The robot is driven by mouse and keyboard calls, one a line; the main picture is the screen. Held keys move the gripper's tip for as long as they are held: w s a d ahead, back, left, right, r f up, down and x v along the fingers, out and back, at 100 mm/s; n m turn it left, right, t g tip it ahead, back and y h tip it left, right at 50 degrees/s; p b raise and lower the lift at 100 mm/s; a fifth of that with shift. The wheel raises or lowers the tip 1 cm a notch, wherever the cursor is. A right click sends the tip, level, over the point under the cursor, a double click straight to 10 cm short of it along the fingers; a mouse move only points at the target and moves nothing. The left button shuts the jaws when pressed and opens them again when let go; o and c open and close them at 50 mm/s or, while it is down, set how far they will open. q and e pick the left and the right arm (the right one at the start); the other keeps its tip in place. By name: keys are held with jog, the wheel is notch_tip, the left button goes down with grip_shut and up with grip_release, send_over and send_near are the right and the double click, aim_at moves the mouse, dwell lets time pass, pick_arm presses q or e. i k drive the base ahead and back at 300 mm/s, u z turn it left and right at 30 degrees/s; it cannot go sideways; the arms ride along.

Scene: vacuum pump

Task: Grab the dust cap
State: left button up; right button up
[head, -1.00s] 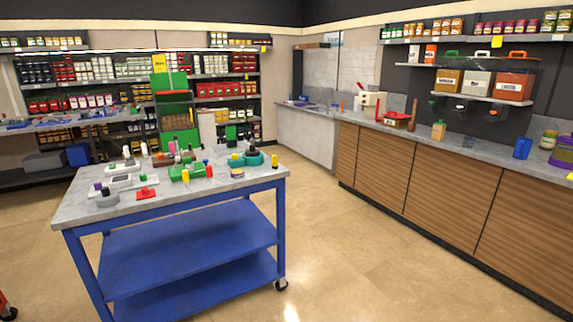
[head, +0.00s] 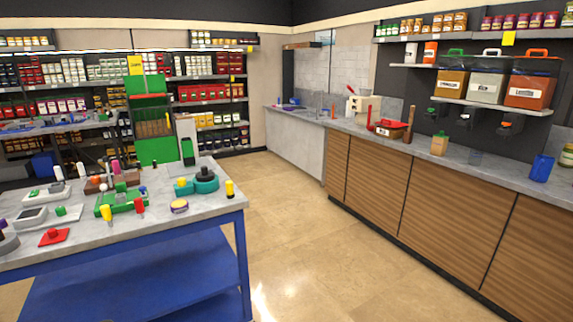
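Several small capped parts stand on the grey-topped, blue-framed table (head: 150,222) at the left of the head view. They are too small for me to tell which one is the dust cap. A teal round device with a black top (head: 205,180) stands near the right end. A yellow piece with a dark top (head: 230,188) is beside it. A low yellow-and-purple round piece (head: 179,207) lies in front. A green block (head: 112,206) has red and yellow pieces at its front. A red plate with a dark knob (head: 53,236) is near the front edge. Neither gripper shows.
A long counter with wooden doors (head: 370,195) runs along the right, bearing a red box (head: 390,128) and a blue cup (head: 541,168). Stocked shelves (head: 205,93) and a green rack (head: 152,120) stand behind the table. The floor (head: 310,255) between table and counter is clear.

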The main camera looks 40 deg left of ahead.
aim_at(205, 175)
jog(key=z, duration=0.15)
jog(key=i, duration=1.65)
jog(key=u, duration=0.7)
jog(key=i, duration=0.9)
jog(key=u, duration=0.9)
